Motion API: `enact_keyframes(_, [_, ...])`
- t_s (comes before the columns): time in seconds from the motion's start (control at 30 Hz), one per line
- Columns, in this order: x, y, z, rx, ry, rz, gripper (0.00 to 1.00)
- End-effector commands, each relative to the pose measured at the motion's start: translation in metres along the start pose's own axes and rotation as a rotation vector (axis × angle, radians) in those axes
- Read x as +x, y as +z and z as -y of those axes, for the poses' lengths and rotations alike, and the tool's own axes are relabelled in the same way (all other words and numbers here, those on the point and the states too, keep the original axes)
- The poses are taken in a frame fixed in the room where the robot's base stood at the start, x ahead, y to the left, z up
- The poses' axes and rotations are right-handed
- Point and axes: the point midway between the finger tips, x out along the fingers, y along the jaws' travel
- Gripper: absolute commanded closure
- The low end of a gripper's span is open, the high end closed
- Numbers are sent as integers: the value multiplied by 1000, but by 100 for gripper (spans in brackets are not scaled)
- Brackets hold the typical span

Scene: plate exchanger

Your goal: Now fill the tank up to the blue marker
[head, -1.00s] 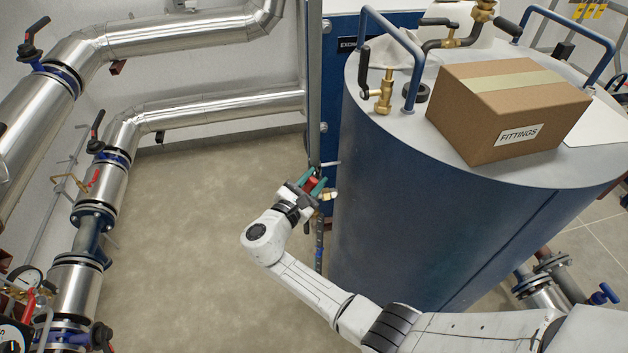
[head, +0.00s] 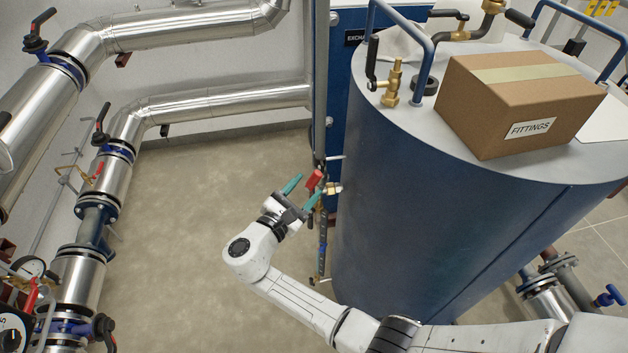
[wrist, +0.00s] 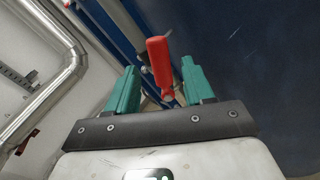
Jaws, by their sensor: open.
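The tank (head: 420,220) is a blue upright cylinder with a grey top, at the right in the head view. A small valve with a red handle (head: 314,180) and brass body (head: 333,189) sits at its left side. My gripper (head: 302,188) is open, its two teal fingers apart beside the handle. In the wrist view the red handle (wrist: 159,62) stands between and beyond the fingers of my gripper (wrist: 160,80); I see no firm contact. A thin vertical gauge tube (head: 321,245) hangs below the valve. Its blue marker and the water level are too small to tell.
A cardboard box marked FITTINGS (head: 518,105) and a brass valve (head: 393,85) stand on the tank top. Silver pipes (head: 215,108) run along the wall at left. The floor (head: 180,240) between pipes and tank is clear.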

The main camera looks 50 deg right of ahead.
Motion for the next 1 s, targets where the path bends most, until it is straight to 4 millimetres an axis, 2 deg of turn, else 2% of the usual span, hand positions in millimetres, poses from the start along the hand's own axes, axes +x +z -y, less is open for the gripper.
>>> enact_keyframes(0.1, [-22,-2,0,2,4,-1,48])
enact_keyframes(0.3, [-43,-1,0,1,1,-1,48])
enact_keyframes(1.0, [-47,0,0,1,0,0,48])
